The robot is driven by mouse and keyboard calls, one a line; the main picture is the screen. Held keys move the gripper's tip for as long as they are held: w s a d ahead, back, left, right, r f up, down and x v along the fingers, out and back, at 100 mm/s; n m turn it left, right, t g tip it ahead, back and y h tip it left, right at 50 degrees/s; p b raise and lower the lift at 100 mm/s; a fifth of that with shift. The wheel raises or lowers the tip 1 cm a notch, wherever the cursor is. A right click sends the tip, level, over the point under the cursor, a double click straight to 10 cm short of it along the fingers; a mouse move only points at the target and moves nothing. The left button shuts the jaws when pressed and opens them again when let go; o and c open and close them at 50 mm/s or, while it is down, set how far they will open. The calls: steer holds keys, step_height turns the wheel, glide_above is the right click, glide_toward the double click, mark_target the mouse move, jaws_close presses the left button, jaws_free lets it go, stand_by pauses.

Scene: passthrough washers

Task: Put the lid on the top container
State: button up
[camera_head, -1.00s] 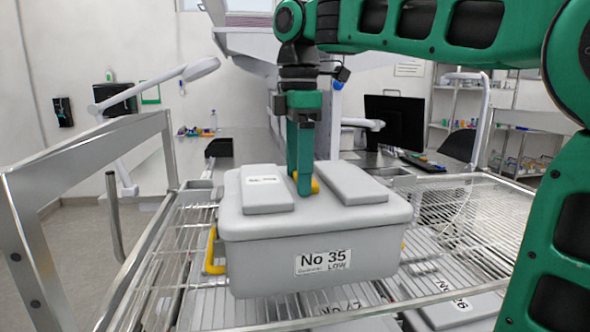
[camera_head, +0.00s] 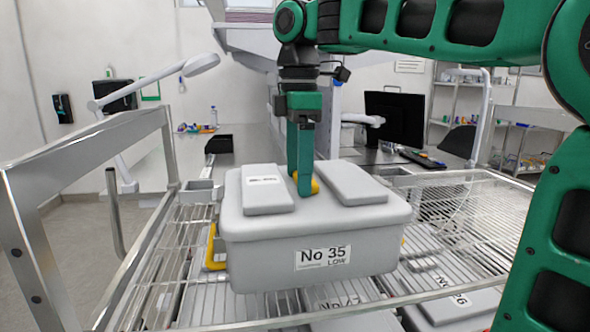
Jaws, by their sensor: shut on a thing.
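A grey container (camera_head: 280,272) labelled "No 35 LOW" stands upright on the wire rack, with a yellow handle (camera_head: 211,250) at its left side. A grey lid (camera_head: 317,222) with two raised pads covers its top; no gap shows between lid and container along the front. My gripper (camera_head: 306,186) points straight down at the lid's middle, between the pads. Its green fingers are shut on a yellow grip (camera_head: 315,185) on the lid, partly hidden behind the fingers.
The metal rack (camera_head: 470,200) has a raised side frame (camera_head: 85,165) at the left. Other labelled containers (camera_head: 447,308) lie under the wires. A dark monitor (camera_head: 395,120) and a bench stand behind. Free wire shelf lies to the right.

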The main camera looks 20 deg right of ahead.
steer(key=shift+f, duration=0.4)
stand_by(0.4)
steer(key=o, duration=2)
steer(key=shift+r, duration=3.55)
